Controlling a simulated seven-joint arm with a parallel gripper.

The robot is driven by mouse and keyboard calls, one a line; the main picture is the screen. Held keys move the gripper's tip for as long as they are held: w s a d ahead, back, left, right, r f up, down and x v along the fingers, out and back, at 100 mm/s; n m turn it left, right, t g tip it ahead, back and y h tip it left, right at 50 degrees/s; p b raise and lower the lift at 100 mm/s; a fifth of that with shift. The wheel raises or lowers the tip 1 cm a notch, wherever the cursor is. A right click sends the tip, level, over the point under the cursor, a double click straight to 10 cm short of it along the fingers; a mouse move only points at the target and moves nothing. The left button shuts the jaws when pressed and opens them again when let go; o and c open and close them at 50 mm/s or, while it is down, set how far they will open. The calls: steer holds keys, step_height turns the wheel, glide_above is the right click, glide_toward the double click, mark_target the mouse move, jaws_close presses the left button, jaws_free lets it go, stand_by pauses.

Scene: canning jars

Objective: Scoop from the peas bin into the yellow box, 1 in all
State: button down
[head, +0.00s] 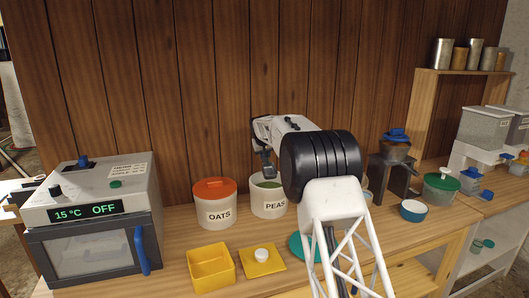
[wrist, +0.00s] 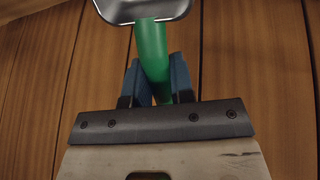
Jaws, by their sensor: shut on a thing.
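My gripper (wrist: 157,85) is shut on the green handle of a scoop (wrist: 152,50), whose metal end shows at the top of the wrist view. In the head view my gripper (head: 268,170) is at the white peas bin (head: 268,208), close above its open top. Green shows inside the bin. I cannot tell in the head view whether the scoop is in the bin or what it holds. The yellow box (head: 211,279) stands open at the front of the counter, left of the peas bin, and looks empty.
An oats bin (head: 216,211) with an orange lid stands left of the peas bin. A yellow lid (head: 274,265) with a white knob lies right of the yellow box. An oven-like device (head: 100,220) is at the left. A grinder (head: 393,170) and a blue bowl (head: 413,213) are at the right.

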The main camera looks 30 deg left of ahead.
steer(key=shift+f, duration=3.25)
steer(key=shift+r, duration=4.75)
steer(key=shift+w+a+f+g+h, duration=0.25)
steer(key=shift+f+g+h, duration=0.2)
steer(key=shift+f, duration=0.1)
steer(key=shift+w+a+f+g+h, duration=0.2)
steer(key=shift+w+f+g+h, duration=0.1)
steer(key=shift+f+g+h, duration=0.15)
steer(key=shift+w+a+f+g+h, duration=0.25)
steer(key=shift+f+g+h, duration=0.15)
steer(key=shift+f+g, duration=0.15)
steer(key=shift+w+a+f, duration=0.2)
steer(key=shift+w, duration=0.05)
steer(key=shift+f+g+h, duration=0.3)
steer(key=shift+g+h, duration=0.05)
steer(key=shift+h, duration=0.05)
steer(key=shift+s+a+n, duration=0.1)
steer(key=shift+s+n, duration=0.05)
steer(key=shift+n, duration=0.15)
